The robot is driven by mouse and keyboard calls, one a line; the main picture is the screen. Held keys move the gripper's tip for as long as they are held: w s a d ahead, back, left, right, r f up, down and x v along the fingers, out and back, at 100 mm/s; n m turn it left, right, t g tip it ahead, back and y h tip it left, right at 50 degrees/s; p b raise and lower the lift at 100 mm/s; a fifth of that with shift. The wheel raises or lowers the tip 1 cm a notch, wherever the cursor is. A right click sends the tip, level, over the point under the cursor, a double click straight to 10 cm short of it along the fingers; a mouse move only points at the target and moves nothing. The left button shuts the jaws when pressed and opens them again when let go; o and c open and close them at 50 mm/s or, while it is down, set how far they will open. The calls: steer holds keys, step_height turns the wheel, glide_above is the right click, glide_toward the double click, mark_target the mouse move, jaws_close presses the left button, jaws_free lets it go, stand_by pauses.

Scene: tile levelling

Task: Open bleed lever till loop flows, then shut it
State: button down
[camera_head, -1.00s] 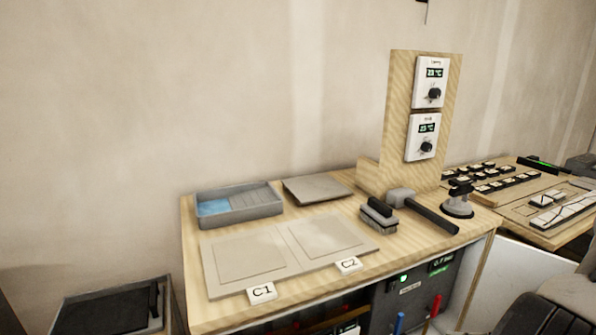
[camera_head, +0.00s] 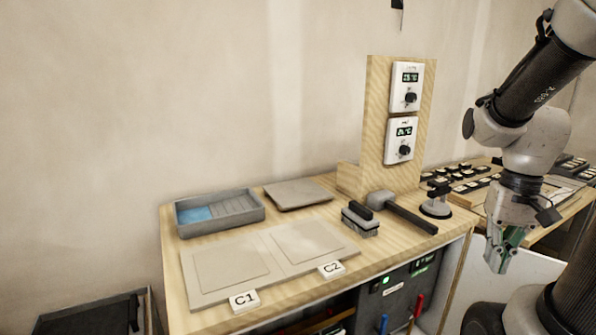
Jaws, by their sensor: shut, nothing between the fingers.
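A dark control panel (camera_head: 402,284) sits under the right end of the wooden bench, with a lit green light. A red lever (camera_head: 419,306) and a blue lever (camera_head: 384,324) stand upright at its lower part, and the picture's bottom edge cuts off the blue one. I cannot tell which is the bleed lever or read the panel's small displays. My gripper (camera_head: 492,264) hangs pointing down to the right of the panel, shut and empty, apart from both levers.
The bench top (camera_head: 400,246) holds tiles marked C1 and C2, a grey tray (camera_head: 219,212), a brush (camera_head: 360,218), a mallet (camera_head: 405,214) and a suction cup (camera_head: 436,200). Two thermostats stand on an upright board (camera_head: 378,120). A black bin (camera_head: 95,314) is at lower left.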

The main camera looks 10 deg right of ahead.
steer(key=a+r+n+t, duration=0.4)
steer(key=a+r, duration=0.2)
steer(key=r, duration=0.3)
steer(key=shift+a+t+h, duration=0.3)
steer(key=shift+t, duration=0.1)
steer(key=shift+s, duration=0.1)
